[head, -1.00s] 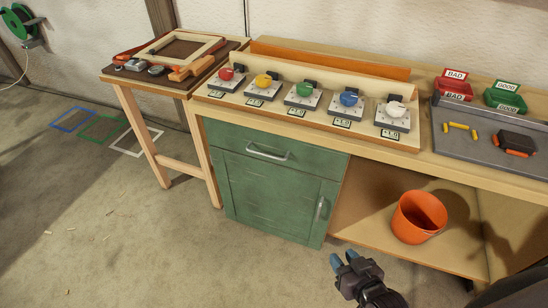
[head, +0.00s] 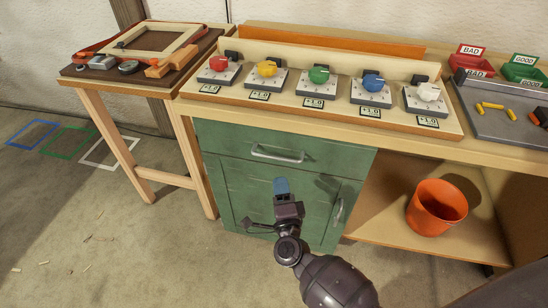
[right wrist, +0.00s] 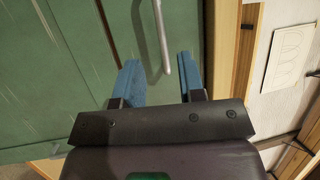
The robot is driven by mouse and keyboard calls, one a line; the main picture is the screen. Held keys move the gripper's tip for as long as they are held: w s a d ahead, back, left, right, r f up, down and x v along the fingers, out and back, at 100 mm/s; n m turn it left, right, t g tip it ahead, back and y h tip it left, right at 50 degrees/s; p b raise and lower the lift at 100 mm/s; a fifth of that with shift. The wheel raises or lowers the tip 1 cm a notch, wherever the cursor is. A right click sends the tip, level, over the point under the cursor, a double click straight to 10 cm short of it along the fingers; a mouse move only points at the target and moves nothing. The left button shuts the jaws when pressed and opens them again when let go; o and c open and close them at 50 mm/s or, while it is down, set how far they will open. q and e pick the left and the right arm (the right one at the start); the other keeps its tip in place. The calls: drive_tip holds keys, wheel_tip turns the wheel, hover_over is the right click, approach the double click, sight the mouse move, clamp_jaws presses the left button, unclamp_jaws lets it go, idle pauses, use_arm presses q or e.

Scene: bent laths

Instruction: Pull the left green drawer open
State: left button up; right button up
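The green drawer (head: 228,142) at the top of the green cabinet sits flush and looks closed. Its horizontal silver handle (head: 277,154) is clear of my gripper in the head view. My right gripper (head: 281,187) is in front of the cabinet, below the handle, with its blue fingertips pointing up towards it. In the right wrist view my right gripper (right wrist: 159,70) is open, with nothing between its fingers. The handle (right wrist: 163,38) lies ahead, lined up between the two blue fingers, and the drawer front (right wrist: 190,25) is behind it. My left gripper is not in view.
Below the drawer is a green cabinet door (head: 240,190) with an upright handle (head: 339,211). An orange bucket (head: 436,208) stands on the lower shelf to the right. The bench top (head: 440,145) overhangs above, carrying a panel of coloured knobs (head: 290,110).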

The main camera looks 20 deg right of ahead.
sight(275, 158)
drive_tip(key=x, duration=0.9)
drive_tip(key=shift+w+r+b, duration=0.1)
drive_tip(key=shift+w+b, duration=0.3)
clamp_jaws()
